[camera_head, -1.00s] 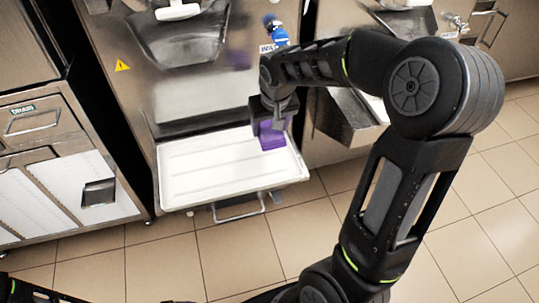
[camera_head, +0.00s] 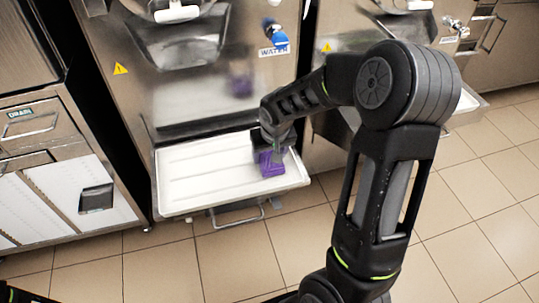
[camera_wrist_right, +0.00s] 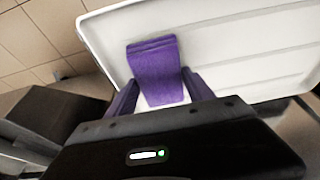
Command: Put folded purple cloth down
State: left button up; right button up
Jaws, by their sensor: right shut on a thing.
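The folded purple cloth (camera_head: 270,166) is at the right end of the white tray (camera_head: 205,178) on the front of the middle machine. My right gripper (camera_head: 272,147) is shut on it from above. In the right wrist view the cloth (camera_wrist_right: 155,68) lies between the two fingers (camera_wrist_right: 160,97), with its folded edge toward the tray's rim. It is over the white tray floor (camera_wrist_right: 225,45); I cannot tell whether it touches it. My left gripper is not in view.
A blue tap (camera_head: 274,34) with a WATER label is on the machine above the tray. A metal handle (camera_head: 237,217) is below the tray. A drawer unit (camera_head: 55,165) stands at the left. The tray's left and middle are clear.

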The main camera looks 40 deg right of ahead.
jog(key=shift+f, duration=0.2)
jog(key=shift+f, duration=0.2)
jog(key=o, duration=1.5)
jog(key=shift+r, duration=0.1)
jog(key=shift+r, duration=0.15)
jog(key=shift+r, duration=0.2)
jog(key=p+v, duration=0.2)
jog(key=v, duration=0.9)
jog(key=shift+s+r, duration=0.2)
jog(key=shift+r, duration=0.1)
jog(key=shift+s, duration=0.1)
